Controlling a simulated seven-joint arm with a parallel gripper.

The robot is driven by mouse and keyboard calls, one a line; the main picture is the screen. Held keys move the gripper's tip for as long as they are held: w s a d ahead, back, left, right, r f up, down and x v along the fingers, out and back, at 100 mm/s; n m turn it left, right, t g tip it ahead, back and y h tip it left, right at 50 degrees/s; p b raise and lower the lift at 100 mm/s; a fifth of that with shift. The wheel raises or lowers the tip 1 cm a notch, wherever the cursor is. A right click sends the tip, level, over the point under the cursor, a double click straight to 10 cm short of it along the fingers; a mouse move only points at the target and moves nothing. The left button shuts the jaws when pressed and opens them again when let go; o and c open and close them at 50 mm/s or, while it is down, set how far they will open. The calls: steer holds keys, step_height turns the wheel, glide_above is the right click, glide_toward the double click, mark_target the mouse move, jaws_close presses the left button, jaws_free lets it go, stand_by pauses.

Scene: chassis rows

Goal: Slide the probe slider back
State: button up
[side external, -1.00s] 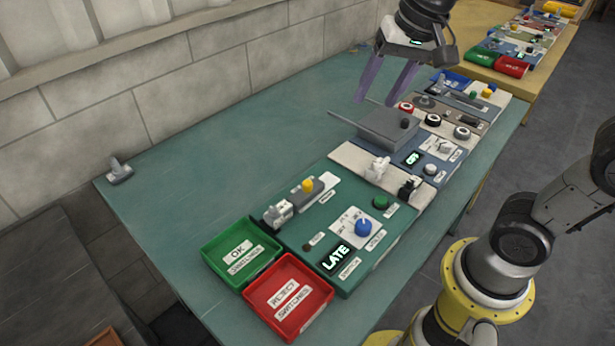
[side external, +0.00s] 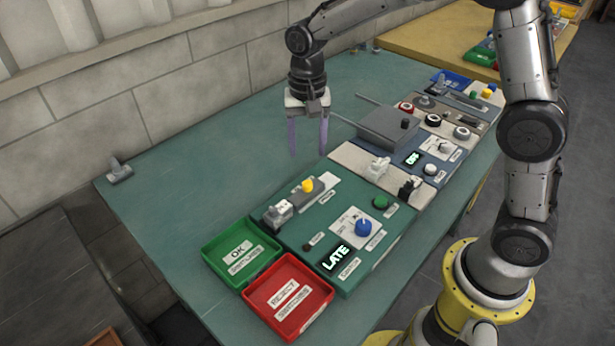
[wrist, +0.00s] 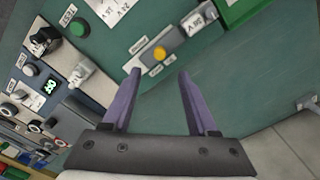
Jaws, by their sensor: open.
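A slider with a yellow knob (side external: 308,185) on a grey block sits on the green panel (side external: 335,222), beside a white label too small to read surely. It is the likely probe slider. In the wrist view the yellow knob (wrist: 159,53) lies just beyond the fingertips, roughly centred between them. My gripper (side external: 308,150) points down with its purple fingers apart and empty, above and behind the slider. The open fingers also show in the wrist view (wrist: 159,75). Nothing touches the knob.
A grey toggle block (side external: 278,213) stands beside the slider. A blue dial (side external: 362,228) and a lit LATE display (side external: 335,257) are on the same panel. Green (side external: 240,250) and red (side external: 288,296) trays sit in front. The bench behind the panels is mostly clear.

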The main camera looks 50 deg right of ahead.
mark_target(307, 182)
step_height(307, 182, down, 10)
steer(key=shift+r, duration=0.15)
stand_by(0.3)
jaws_close()
stand_by(1.3)
